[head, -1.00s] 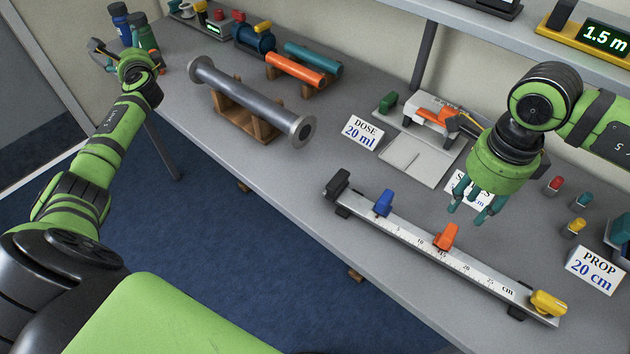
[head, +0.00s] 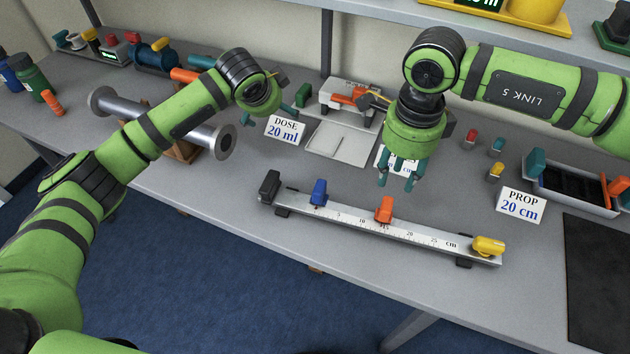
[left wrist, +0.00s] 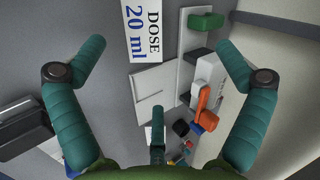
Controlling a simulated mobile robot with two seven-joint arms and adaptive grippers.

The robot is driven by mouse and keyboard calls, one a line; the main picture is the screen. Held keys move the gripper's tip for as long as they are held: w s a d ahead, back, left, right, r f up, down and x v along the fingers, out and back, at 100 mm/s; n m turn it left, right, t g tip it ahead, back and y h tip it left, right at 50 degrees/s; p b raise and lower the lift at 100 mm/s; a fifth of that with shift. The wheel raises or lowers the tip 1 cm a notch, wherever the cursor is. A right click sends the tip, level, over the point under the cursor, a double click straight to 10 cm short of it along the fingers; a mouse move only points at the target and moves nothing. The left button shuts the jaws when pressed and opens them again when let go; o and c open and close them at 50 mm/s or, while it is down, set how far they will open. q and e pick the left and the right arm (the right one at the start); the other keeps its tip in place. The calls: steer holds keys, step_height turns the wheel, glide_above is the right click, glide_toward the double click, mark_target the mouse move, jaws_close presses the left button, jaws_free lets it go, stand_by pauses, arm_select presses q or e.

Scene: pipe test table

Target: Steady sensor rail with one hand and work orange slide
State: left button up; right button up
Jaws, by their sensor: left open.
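The sensor rail (head: 345,222) is a silver bar with a cm scale, lying near the front edge of the table. The orange slide (head: 384,209) sits on it near the 15 mark. A blue slide (head: 319,192) is further left, with a black block (head: 269,187) at the left end and a yellow piece (head: 488,246) at the right end. My right gripper (head: 397,183) is open and empty above the table, behind the orange slide. My left gripper (head: 280,106) is behind the rail's left end; its teal fingers are spread and empty in the left wrist view (left wrist: 160,55).
The DOSE card (head: 284,130) and a grey device (head: 345,140) are close to my left gripper. The PROP card (head: 521,205) and a tray (head: 575,190) stand right. A steel pipe (head: 165,120) on a wooden cradle is partly behind my left arm.

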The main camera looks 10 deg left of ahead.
arm_select(q)
steer(key=s+d+f+m+g+h, duration=0.1)
steer(key=s+d+m+g, duration=0.15)
steer(key=s+d, duration=0.45)
steer(key=m+g, duration=0.2)
steer(key=g, duration=0.3)
glide_above(315, 205)
steer(key=w, duration=0.1)
steer(key=shift+f+t+y, duration=0.25)
steer(key=shift+f+y, duration=0.05)
steer(key=shift+f, duration=0.6)
steer(key=shift+s+f, duration=0.15)
steer(key=shift+s, duration=0.25)
steer(key=shift+s+f, duration=0.1)
steer(key=shift+f, duration=3.35)
